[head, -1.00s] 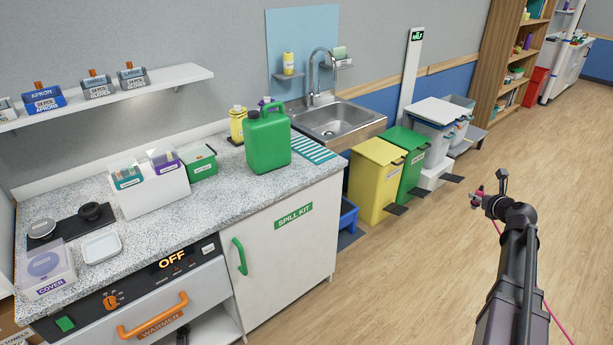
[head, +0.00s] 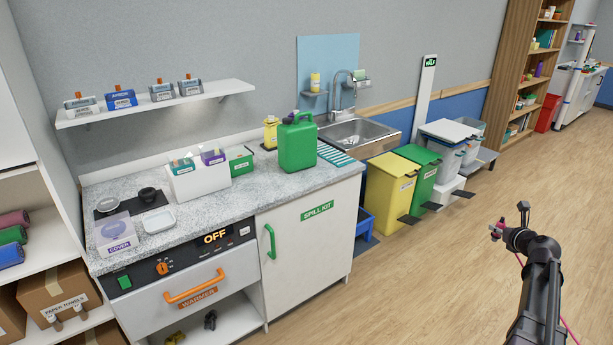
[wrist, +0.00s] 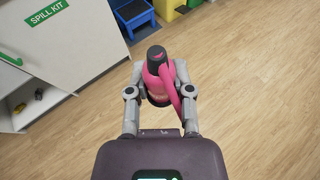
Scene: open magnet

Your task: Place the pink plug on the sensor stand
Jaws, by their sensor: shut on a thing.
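My gripper (wrist: 158,97) is shut on the pink plug (wrist: 156,72) in the wrist view. The plug has a black tip and a pink cord that runs back over it towards my wrist. In the head view the plug (head: 497,229) is small at the lower right, held out over the open floor, well to the right of the counter. I cannot make out a sensor stand in either view.
A granite-topped counter (head: 240,205) with a warmer and a spill-kit cupboard (head: 315,250) stands at the left. Yellow (head: 392,190) and green (head: 424,172) bins line the wall. A bookcase (head: 530,65) is further right. The wooden floor (head: 430,280) around my arm is clear.

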